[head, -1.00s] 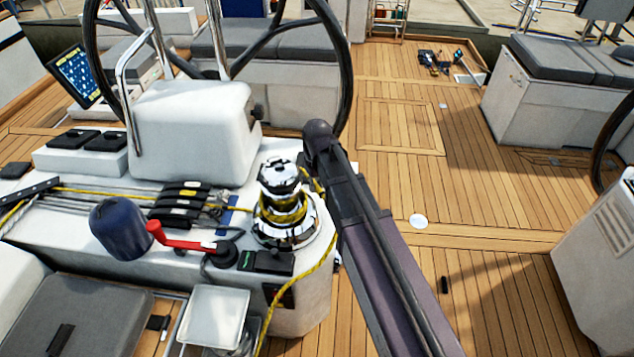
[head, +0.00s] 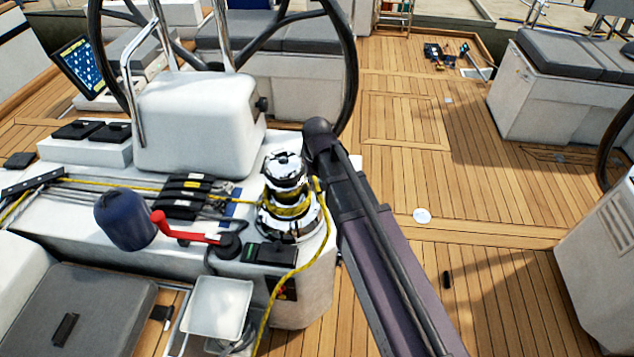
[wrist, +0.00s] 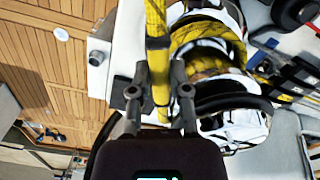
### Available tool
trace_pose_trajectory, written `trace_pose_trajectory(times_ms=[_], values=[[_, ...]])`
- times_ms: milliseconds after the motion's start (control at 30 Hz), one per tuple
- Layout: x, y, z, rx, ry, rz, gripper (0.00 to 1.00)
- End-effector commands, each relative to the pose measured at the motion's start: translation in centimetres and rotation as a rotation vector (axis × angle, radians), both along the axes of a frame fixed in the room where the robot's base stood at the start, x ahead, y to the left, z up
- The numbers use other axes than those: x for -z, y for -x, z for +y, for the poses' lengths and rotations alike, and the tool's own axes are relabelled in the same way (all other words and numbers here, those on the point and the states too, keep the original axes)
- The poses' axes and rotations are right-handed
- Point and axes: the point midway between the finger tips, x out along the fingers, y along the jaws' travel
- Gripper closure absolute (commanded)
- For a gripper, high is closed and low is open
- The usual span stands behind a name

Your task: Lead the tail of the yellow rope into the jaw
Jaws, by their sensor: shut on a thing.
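The silver winch (head: 290,222) stands on the white console, with the yellow rope (head: 291,211) wrapped around its drum. Its top, where the jaw would sit, shows bright metal (head: 284,166); I cannot make out the jaw's slot. The rope's tail (head: 330,235) rises beside the winch's right side, then drops over the console front. In the wrist view my gripper (wrist: 160,95) is shut on the yellow rope (wrist: 156,30), which passes between the fingers. The winch (wrist: 215,65) is just right of the fingers there. In the head view my arm hides the gripper.
A red-handled lever (head: 185,232) and a dark blue cylinder (head: 125,218) stand left of the winch. Black rope clutches (head: 187,195) lie behind them. The steering wheel (head: 350,70) rises behind. Teak deck (head: 480,200) to the right is mostly clear.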

Motion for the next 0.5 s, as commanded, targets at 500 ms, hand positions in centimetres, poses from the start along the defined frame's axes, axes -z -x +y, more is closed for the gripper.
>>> trace_pose_trajectory(times_ms=[500], values=[[0.0, 1.9, 1.2, 0.189, 0.000, -0.001, 1.00]])
